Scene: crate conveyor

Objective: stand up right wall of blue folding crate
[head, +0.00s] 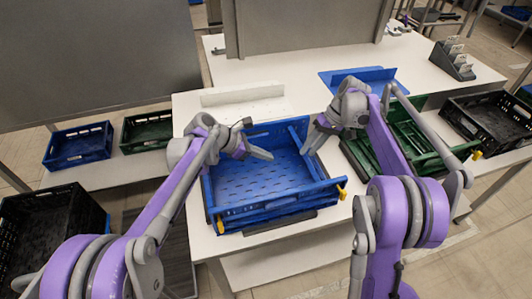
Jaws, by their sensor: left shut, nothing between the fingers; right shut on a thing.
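The blue folding crate (262,180) sits on the white table in front of me. My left gripper (268,156) is shut and empty above the crate floor, toward the back. My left forearm hides part of the crate's left side.
A green folding crate (448,166) lies right of the blue one, partly behind my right arm. A black crate (490,122) stands further right. A white tray (242,96) and a blue panel piece (358,78) lie behind. Blue (78,146), green (146,131) and black (50,228) crates stand left.

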